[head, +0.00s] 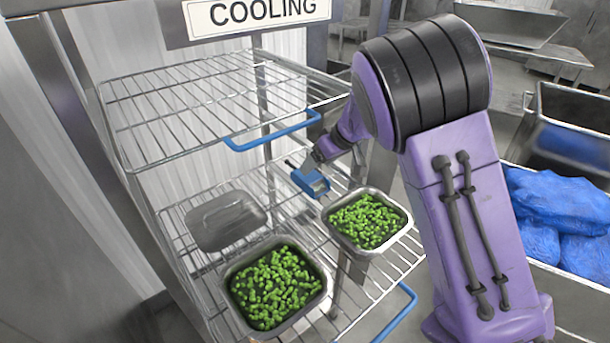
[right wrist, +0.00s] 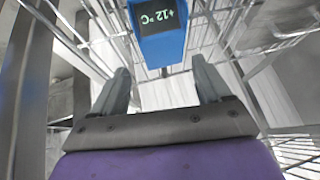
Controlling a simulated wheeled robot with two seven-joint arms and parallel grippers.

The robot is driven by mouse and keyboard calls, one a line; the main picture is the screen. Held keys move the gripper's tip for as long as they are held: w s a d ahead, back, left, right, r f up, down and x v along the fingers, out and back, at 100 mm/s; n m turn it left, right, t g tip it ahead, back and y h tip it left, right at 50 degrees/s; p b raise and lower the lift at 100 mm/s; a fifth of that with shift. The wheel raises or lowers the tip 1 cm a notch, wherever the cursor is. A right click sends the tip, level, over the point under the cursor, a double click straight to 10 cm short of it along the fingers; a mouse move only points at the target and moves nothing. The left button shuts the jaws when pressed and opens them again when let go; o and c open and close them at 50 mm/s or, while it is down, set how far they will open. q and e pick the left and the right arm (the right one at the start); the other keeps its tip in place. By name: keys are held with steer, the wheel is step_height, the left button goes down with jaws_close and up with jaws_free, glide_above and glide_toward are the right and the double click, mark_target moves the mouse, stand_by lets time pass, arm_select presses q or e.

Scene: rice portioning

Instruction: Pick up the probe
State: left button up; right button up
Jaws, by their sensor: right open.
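The probe is a blue block with a dark display reading +12 °C (right wrist: 160,28). In the head view the probe (head: 310,183) is at the middle rack level, just behind the left corner of a pan of peas; what supports it is unclear. My right gripper (right wrist: 161,78) is open, its two grey fingers apart. The probe is in line with the gap, at or just beyond the fingertips, and not clamped. In the head view the right gripper (head: 304,164) is small and partly hidden against the rack. My left gripper is not in view.
A wire rack (head: 212,103) with blue-edged shelves stands under a COOLING sign (head: 262,12). Two metal pans of peas, right (head: 404,228) and front (head: 229,312), and a closed grey tray (head: 226,220) sit on the lower shelf. Blue bags (head: 560,205) lie in a bin at right.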

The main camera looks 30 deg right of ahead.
steer(key=shift+w+a+f, duration=0.1)
steer(key=shift+w+f, duration=0.15)
steer(key=shift+f, duration=0.15)
steer(key=x, duration=0.2)
steer(key=p+x, duration=0.1)
steer(key=w+p+x, duration=0.1)
steer(key=x, duration=0.1)
steer(key=shift+w+a, duration=0.15)
steer(key=shift+w, duration=0.1)
steer(key=shift+s+r, duration=0.1)
steer(key=c, duration=0.8)
